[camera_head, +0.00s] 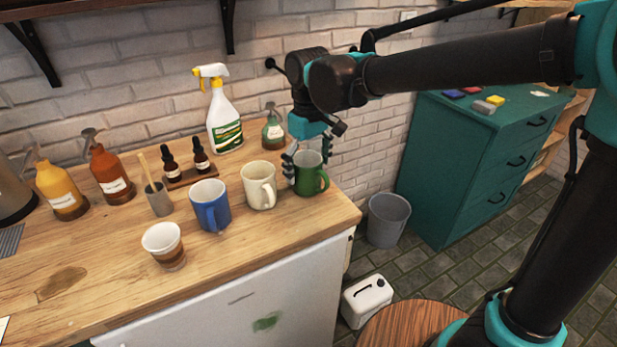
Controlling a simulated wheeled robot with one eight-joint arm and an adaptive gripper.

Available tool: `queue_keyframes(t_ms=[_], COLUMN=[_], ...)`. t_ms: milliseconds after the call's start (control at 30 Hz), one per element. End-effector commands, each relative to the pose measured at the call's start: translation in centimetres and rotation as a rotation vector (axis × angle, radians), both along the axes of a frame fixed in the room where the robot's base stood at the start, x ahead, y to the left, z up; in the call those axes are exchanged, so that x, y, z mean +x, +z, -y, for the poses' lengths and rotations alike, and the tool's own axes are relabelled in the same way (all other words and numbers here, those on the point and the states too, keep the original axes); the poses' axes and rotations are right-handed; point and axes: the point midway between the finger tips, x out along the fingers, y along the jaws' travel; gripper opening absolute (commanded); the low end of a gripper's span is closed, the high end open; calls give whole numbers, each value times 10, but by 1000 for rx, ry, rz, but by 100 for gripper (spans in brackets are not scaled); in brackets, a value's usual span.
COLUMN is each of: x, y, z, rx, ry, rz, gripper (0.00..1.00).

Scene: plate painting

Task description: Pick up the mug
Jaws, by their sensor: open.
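Three mugs stand upright on the wooden counter (110,265): a blue mug (211,208), a cream mug (257,188) and a green mug (308,178) near the right edge. My gripper (304,158) is open and points down at the green mug. One finger shows at the mug's left, between it and the cream mug; the other is near the rim at the back right. I cannot tell whether the fingers touch the mug. The green mug's handle faces right and front.
A paper cup (164,246) stands in front of the blue mug. A spray bottle (224,125), a small green bottle (273,133) and dropper bottles (171,164) stand behind the mugs. The counter's right edge is close to the green mug. A bin (387,222) stands below.

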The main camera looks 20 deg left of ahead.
Motion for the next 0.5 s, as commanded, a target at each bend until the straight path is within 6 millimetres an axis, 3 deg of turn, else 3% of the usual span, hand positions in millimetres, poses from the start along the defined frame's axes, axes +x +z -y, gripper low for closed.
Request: queue_keyframes(t_ms=[233, 500], x=[0, 0], y=[-2, -2], z=[0, 0], rx=[0, 0], ry=[0, 0], rz=[0, 0], gripper=[91, 58])
